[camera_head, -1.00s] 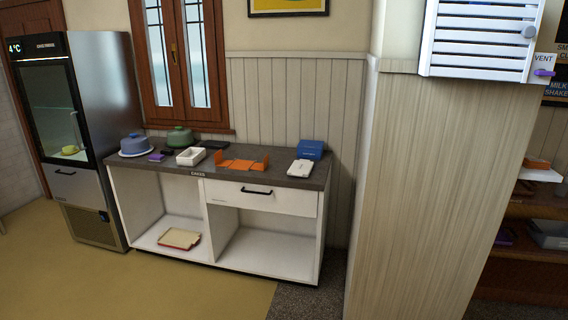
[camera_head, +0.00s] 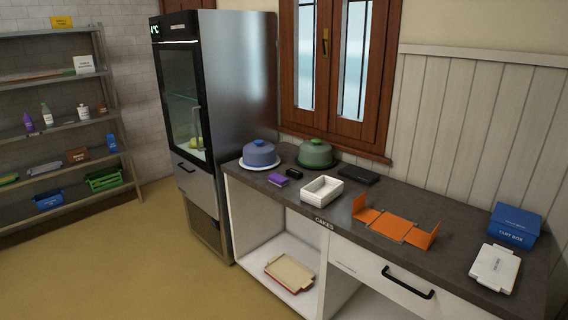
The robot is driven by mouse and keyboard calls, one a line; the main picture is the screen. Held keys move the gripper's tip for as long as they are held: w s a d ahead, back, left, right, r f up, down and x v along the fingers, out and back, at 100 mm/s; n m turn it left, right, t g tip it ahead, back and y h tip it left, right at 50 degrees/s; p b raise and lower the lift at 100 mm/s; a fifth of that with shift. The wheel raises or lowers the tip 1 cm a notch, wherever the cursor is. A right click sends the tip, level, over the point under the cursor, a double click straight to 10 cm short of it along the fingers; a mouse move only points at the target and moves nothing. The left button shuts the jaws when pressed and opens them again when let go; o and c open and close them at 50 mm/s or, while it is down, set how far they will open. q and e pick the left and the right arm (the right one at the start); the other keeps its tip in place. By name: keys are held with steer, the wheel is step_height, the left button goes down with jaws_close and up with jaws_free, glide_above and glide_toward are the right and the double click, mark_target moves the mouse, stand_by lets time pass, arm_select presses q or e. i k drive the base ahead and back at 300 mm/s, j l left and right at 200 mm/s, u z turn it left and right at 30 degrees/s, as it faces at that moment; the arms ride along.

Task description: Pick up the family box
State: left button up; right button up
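No box in view carries a label that I can read clearly as the family box. A blue box (camera_head: 514,226) with white lettering, too small to read surely, stands at the right end of the dark counter. A flat white box (camera_head: 496,267) with a small label lies just in front of it. An orange box (camera_head: 396,226) lies folded open at the counter's middle. A white open-topped tray (camera_head: 322,190) sits left of it. Neither of my grippers is in view.
The counter (camera_head: 452,232) also bears blue (camera_head: 259,153) and green (camera_head: 315,152) domed covers, a purple item (camera_head: 277,180) and a black flat item (camera_head: 358,175). A fridge (camera_head: 236,105) stands left. A shelf rack (camera_head: 60,125) stands far left. The floor (camera_head: 140,250) is clear.

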mark_target(320, 193)
steer(key=i+j+u, duration=0.1)
steer(key=i+u, duration=0.15)
steer(key=i, duration=0.45)
steer(key=i+l+u, duration=0.1)
steer(key=i+u, duration=0.2)
steer(key=i, duration=0.45)
